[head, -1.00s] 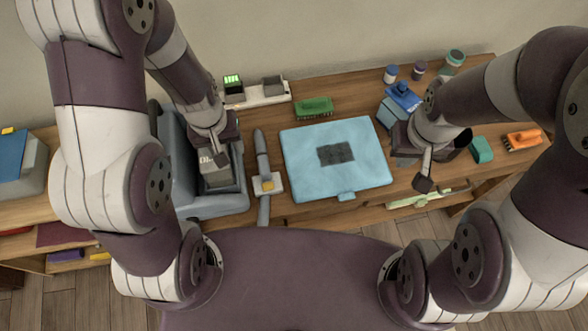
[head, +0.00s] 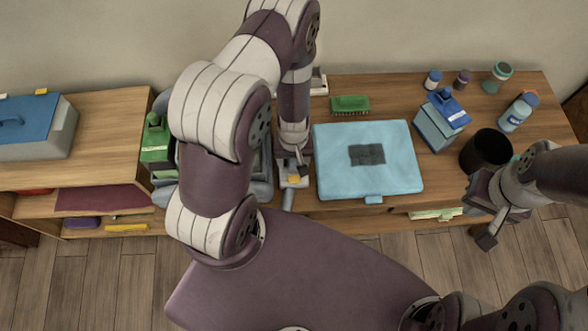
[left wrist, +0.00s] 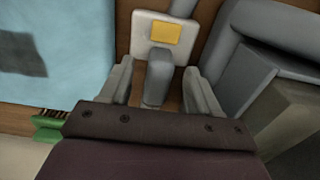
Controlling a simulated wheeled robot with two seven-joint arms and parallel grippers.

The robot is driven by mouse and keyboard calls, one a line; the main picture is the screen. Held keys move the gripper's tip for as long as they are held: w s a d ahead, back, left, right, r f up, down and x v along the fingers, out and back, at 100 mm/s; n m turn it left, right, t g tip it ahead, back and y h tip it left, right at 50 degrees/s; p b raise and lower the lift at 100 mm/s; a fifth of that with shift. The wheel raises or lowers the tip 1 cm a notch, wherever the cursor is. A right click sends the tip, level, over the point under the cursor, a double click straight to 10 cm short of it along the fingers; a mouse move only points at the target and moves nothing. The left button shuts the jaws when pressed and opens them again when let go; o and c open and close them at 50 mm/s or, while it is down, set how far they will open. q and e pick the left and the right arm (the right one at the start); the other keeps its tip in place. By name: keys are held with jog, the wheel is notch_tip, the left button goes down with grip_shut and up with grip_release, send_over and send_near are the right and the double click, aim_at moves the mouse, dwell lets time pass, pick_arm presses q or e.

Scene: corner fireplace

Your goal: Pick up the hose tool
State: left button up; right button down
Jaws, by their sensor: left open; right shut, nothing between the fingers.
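The hose tool (head: 288,199) is a long grey bar on the table, left of the light blue case. A white plate with a yellow square (head: 295,181) sits at its middle. My left gripper (head: 302,165) is over the tool, hiding much of it in the head view. In the left wrist view, the open fingers of my left gripper (left wrist: 158,72) stand either side of the grey bar of the hose tool (left wrist: 157,88), with visible gaps. The white plate (left wrist: 142,40) is just beyond the fingertips. My right gripper (head: 487,236) is shut and empty, off the table's front right.
The light blue case (head: 395,178) lies right of the tool. A grey bin (left wrist: 270,45) stands close on the other side. A green carton (head: 157,140) is at the left.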

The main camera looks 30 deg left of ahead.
aim_at(293, 161)
pick_arm(q)
notch_tip(293, 161, down, 2)
jog(key=shift+f, duration=0.2)
grip_shut()
jog(key=shift+r, duration=0.1)
notch_tip(293, 161, up, 10)
jog(key=p, duration=0.3)
jog(key=shift+p, duration=0.35)
jog(key=c, duration=0.8)
grip_release()
jog(key=shift+c, duration=0.7)
